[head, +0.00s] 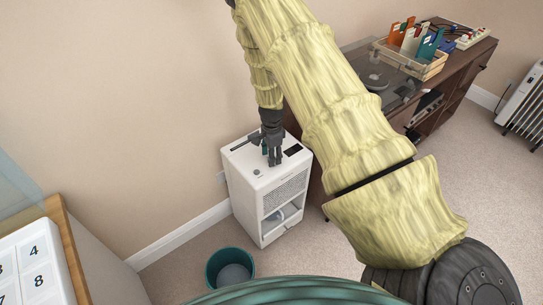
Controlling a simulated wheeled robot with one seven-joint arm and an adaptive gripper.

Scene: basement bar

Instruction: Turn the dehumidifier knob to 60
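The white dehumidifier (241,187) stands on the carpet against the wall, its top face and grilled front visible. A small grey round spot (257,172) lies on its top near the front left; I cannot tell whether this is the knob. A dark panel (293,150) is on the top's right side. My gripper (274,163) points down at the middle of the top, between the spot and the panel. Its fingertips are at or just above the surface and cover part of it. No dial numbers can be read. The finger gap is too small to judge.
A teal bucket (230,264) stands in front of the dehumidifier. A dark wood cabinet (483,48) with a turntable and a record crate (436,68) stands to the right. A radiator (524,104) is at far right. A number-marked white panel (36,268) is at lower left.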

